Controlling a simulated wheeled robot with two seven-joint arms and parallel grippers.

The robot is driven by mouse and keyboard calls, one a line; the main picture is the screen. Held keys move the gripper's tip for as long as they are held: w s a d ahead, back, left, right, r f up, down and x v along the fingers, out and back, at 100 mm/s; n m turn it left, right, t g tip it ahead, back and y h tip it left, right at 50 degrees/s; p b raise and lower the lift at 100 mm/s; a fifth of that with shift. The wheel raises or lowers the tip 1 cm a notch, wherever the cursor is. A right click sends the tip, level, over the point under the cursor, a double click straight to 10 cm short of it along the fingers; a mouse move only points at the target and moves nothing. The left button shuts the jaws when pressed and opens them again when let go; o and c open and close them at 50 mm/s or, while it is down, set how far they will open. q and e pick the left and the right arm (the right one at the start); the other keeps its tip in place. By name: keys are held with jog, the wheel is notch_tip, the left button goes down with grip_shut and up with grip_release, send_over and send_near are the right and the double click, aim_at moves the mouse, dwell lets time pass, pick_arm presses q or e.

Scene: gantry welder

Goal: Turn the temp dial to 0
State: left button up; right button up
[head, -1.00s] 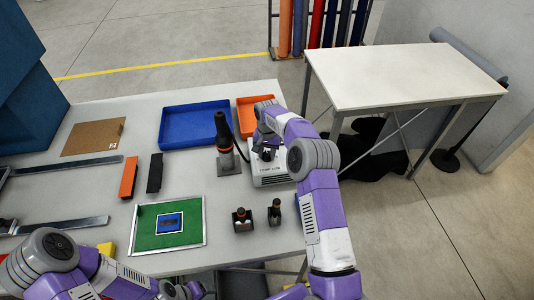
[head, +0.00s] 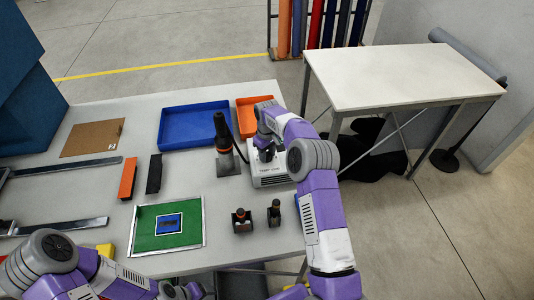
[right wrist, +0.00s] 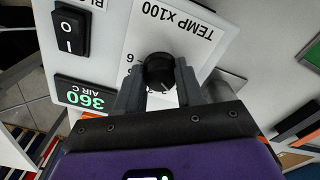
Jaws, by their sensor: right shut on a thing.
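The temp dial (right wrist: 159,72) is a round black knob on the white panel of the heater box (head: 270,177). In the right wrist view it lies under the upside-down label "TEMP x100", with a few scale numbers partly covered. My right gripper (right wrist: 159,84) is shut on the dial, one finger on each side. In the head view my right gripper (head: 265,150) is over the top of the box and hides the dial. The box's display (right wrist: 85,97) reads 360, beside "AIR C". My left gripper (head: 182,292) is at the bottom edge, its fingers unclear.
A black rocker switch (right wrist: 71,31) is on the same panel. A black hot-air handle (head: 222,133) stands in a holder just left of the box. A blue tray (head: 168,143) and an orange tray (head: 243,117) lie behind. Two small holders stand in front.

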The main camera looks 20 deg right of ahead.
jog(key=n, duration=0.6)
jog(key=shift+d+r, duration=0.1)
jog(key=shift+w+n, duration=0.1)
jog(key=shift+n, duration=0.3)
jog(key=o, duration=1)
jog(key=shift+o, duration=0.2)
notch_tip(320, 180, up, 8)
jog(key=shift+f, duration=0.2)
jog(key=shift+f, duration=0.15)
